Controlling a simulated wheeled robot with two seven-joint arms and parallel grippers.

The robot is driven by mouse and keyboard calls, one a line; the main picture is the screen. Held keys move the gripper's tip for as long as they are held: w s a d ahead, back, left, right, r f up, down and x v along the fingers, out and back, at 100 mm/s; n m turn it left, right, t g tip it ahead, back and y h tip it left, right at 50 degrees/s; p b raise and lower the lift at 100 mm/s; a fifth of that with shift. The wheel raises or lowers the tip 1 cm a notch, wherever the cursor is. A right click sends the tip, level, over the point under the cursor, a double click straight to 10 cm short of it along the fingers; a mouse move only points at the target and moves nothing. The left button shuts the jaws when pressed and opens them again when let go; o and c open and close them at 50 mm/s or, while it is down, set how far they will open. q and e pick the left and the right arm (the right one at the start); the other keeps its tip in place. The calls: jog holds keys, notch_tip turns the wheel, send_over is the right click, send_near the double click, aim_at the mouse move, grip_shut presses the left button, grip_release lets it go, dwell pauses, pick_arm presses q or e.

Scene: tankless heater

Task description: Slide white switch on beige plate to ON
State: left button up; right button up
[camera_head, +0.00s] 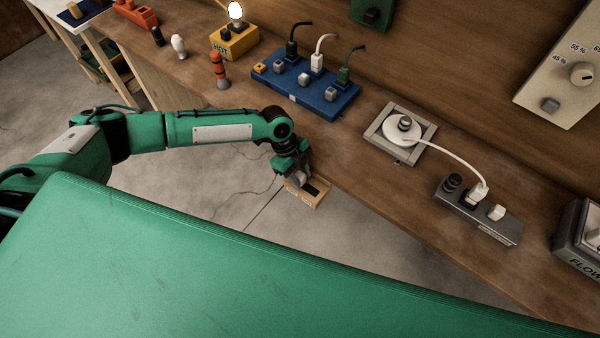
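The beige plate (307,198) is small, with a dark slot in it and lettering on its near side too small to read. It shows at the front edge of the bench, in the middle of the head view. My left gripper (296,179) points down right over the plate's left part, at or very close to it. The gripper covers much of the slot, and I cannot make out the white switch for certain or tell its position. The fingers are too small and dark to tell whether they are open or shut. My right gripper is not in view.
On the wooden bench (345,158) stand a blue power strip (330,101) with plugs, a grey-framed round white dial (403,130), a grey strip (480,219) with a white cable, and a yellow HOT box (235,44). Open floor lies left of the bench's edge.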

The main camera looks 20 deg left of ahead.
aim_at(317, 194)
pick_arm(q)
grip_shut()
jog(key=d, duration=0.1)
jog(key=s+d, duration=0.1)
jog(key=d, duration=0.2)
jog(key=shift+s+d, duration=0.15)
jog(key=shift+s, duration=0.15)
grip_release()
jog(key=shift+w+r, duration=0.1)
jog(key=shift+r, duration=0.15)
jog(key=b+v, duration=0.2)
jog(key=v, duration=1.1)
jog(key=shift+r, duration=0.15)
